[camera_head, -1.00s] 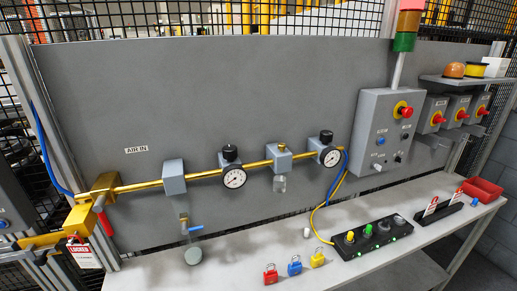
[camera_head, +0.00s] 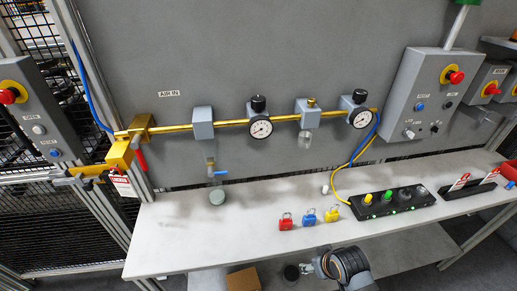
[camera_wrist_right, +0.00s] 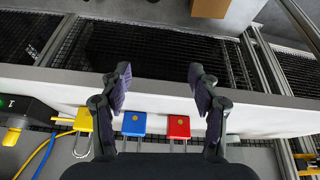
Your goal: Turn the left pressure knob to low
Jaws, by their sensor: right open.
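The left pressure knob (camera_head: 258,103) is a black cap on top of the left grey regulator on the brass air pipe. A round white gauge (camera_head: 261,128) sits just below it. A second black knob (camera_head: 359,97) tops the right regulator. Which setting either knob is at is too small to read. My right gripper shows in the wrist view (camera_wrist_right: 158,76), its two dark fingers spread and empty near the bench's front edge. In the head view, part of my right arm shows low at the bottom, well below and apart from the knob. My left gripper is out of view.
Red (camera_head: 285,222), blue (camera_head: 309,217) and yellow (camera_head: 332,215) padlocks stand on the white bench (camera_head: 170,240). A black knob box (camera_head: 392,201) is to their right. A drain valve (camera_head: 217,174) hangs below the pipe. A cardboard box (camera_head: 243,279) is under the bench.

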